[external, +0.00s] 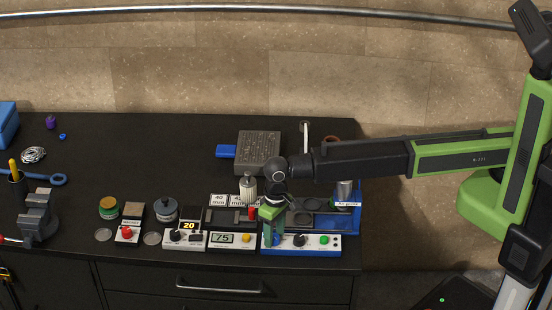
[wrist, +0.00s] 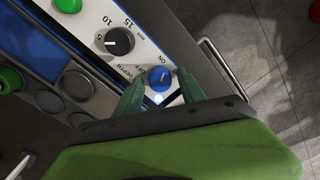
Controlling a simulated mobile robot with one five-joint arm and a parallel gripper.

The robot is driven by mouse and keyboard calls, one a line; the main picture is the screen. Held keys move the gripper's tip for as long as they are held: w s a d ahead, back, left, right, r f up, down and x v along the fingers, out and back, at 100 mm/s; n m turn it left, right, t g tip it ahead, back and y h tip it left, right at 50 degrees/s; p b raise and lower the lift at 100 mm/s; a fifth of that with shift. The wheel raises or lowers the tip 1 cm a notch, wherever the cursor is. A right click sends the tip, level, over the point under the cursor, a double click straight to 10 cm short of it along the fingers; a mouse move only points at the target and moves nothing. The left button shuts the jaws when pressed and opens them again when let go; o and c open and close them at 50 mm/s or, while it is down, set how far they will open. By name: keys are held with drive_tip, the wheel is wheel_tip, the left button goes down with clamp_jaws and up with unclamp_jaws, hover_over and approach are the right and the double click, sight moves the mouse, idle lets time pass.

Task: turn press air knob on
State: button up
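A round blue knob (wrist: 160,78) sits on the white control panel in the wrist view, with the letters ON printed beside it. A faint light mark shows on its face, but I cannot tell clearly where it points. My gripper (wrist: 161,77) is over the panel with its two green fingers on either side of the blue knob. A small gap seems to remain between fingers and knob. In the external view my gripper (external: 271,240) points down at the left end of the blue-edged press panel (external: 318,248) and hides the blue knob.
A box reading 75 (external: 232,239) stands just left of my gripper. A metal drawer handle (wrist: 222,66) lies beyond the counter's front edge.

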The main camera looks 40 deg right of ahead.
sight(276, 237)
drive_tip(key=shift+o, duration=0.2)
wheel_tip(276, 237, up, 17)
drive_tip(key=d+p, duration=0.1)
drive_tip(key=p, duration=1.6)
drive_tip(key=shift+w+r, duration=0.2)
